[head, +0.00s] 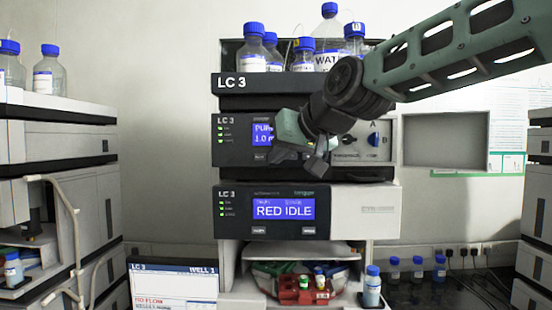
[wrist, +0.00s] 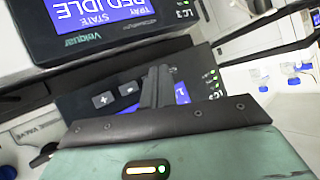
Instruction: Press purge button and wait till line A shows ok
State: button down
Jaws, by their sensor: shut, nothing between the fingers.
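The pump module (head: 230,140) of the LC 3 stack has a blue display (head: 262,134) whose visible text starts "PUR" and "1.0 m"; my gripper covers the rest. A small button (head: 259,157) sits below that display, its label too small to read. A blue knob (head: 374,139) under a letter A is on the module's right side. My gripper (head: 318,168) is shut and empty in front of this module. In the wrist view, my gripper (wrist: 155,88) overlaps the pump panel, beside plus (wrist: 102,99) and minus (wrist: 130,88) buttons. Contact cannot be told.
The module below shows "RED IDLE" (head: 284,210). A screen (head: 172,285) at lower left reads "LC 3", "WELL 1" and, in red, "NO FLOW". Bottles (head: 254,50) stand on top. An open door panel (head: 445,139) is at right. A red rack (head: 303,290) sits below.

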jog(key=shift+s, duration=0.15)
jog(key=s, duration=0.5)
jog(key=shift+a, duration=0.1)
dwell(0.4)
dwell(1.4)
jog(key=s+d+f+n+g+h+b, duration=0.1)
jog(key=s+d+f+g+b, duration=0.1)
jog(key=s+f, duration=0.65)
jog(key=s+d+f+n+g+h+b, duration=0.1)
jog(key=s+d+f+g+h+b, duration=0.2)
jog(key=f, duration=1)
jog(key=s+d+f+g+b, duration=0.2)
jog(key=s+f, duration=0.6)
jog(key=f, duration=0.3)
jog(key=s+d+f+n+g+h+b, duration=0.1)
jog(key=s+d+f+g+h+b, duration=0.1)
jog(key=s+d+f, duration=0.4)
jog(key=s+f+g, duration=0.1)
jog(key=s+f, duration=0.1)
jog(key=s, duration=0.1)
jog(key=shift+f+h, duration=0.3)
jog(key=shift+f, duration=0.1)
